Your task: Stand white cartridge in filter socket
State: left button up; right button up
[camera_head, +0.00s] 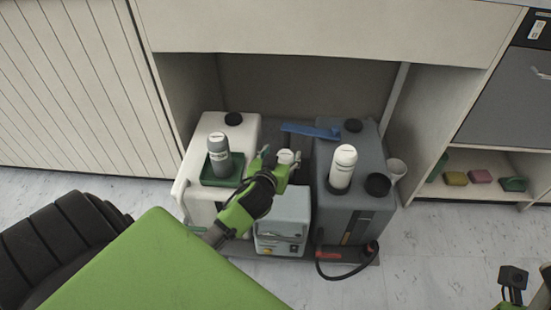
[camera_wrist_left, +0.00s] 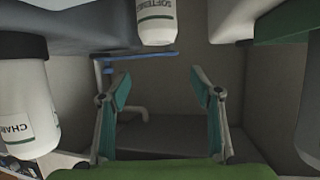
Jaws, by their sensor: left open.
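My left gripper (camera_head: 276,162) is open and empty, reaching in between the two tanks; its spread fingers show in the left wrist view (camera_wrist_left: 162,92). A tall white cartridge (camera_head: 343,165) stands upright on the dark grey tank in a dark base. A smaller white cartridge top (camera_head: 286,156) shows behind my gripper, partly hidden; the left wrist view has it ahead of the fingers with softener lettering (camera_wrist_left: 156,22). I cannot tell which part is the filter socket. My right gripper (camera_head: 513,280) is at the lower right.
The white tank (camera_head: 198,211) stands left, the dark grey tank (camera_head: 340,222) right, with a grey-blue box (camera_head: 283,224) between. A blue strip (camera_head: 310,130) lies behind. A cup (camera_head: 396,169) and black-red hose (camera_head: 345,271) are at the right. The floor further right is clear.

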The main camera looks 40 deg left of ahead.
pick_arm(q)
jog(key=p+v, duration=0.2)
jog(key=v, duration=0.5)
jog(key=d+r+m+t+h, duration=0.5)
jog(key=d+r+t+h, duration=0.25)
jog(key=d+r, duration=1.05)
jog(key=s+d+r+m+t+h, duration=0.1)
jog(key=s+r, duration=0.3)
jog(key=r, duration=0.5)
jog(key=s+d+r+m+t+h, duration=0.1)
jog(key=s+r+t+h, duration=0.2)
jog(key=r, duration=0.5)
jog(key=shift+s+d+r+t, duration=0.35)
jog(key=shift+s+t, duration=0.3)
jog(key=shift+s, duration=0.4)
pick_arm(e)
jog(key=w+a+f+g+h, duration=0.1)
jog(key=w+f+g, duration=0.4)
jog(key=w, duration=0.6)
jog(key=shift+w+a+f+g+h, duration=0.2)
jog(key=shift+a+g+h, duration=0.2)
jog(key=shift+a+g, duration=0.35)
jog(key=shift+d, duration=0.1)
jog(key=shift+y, duration=0.3)
